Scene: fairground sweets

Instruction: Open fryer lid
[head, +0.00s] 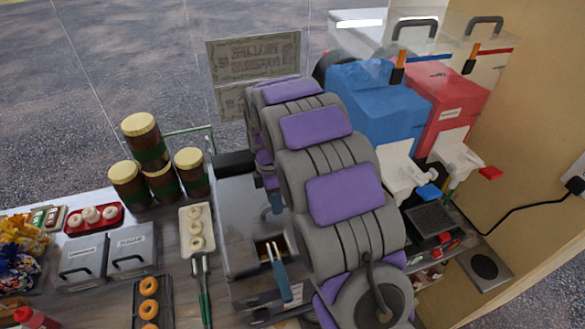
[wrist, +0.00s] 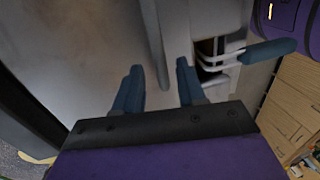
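The fryer (head: 237,262) is a grey metal box on the counter, left of my arm. A basket handle with a blue grip (head: 281,282) sticks out of a dark opening in it; the grip also shows in the wrist view (wrist: 268,51). A grey metal panel (head: 236,205), seemingly the lid, lies behind that opening, with a black bar at its far end; its exact angle is unclear. My gripper (wrist: 157,82) is open and empty, its two blue fingers apart above metal. A pale metal edge runs between the fingers; contact cannot be told. The arm mostly hides my gripper in the head view.
A tray of pale rings (head: 184,243), tongs (head: 203,290) and a rack of browned rings (head: 136,303) lie left of the fryer. Stacked jars (head: 145,140) stand behind. Blue (head: 374,105) and red (head: 453,103) machines stand right of my arm.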

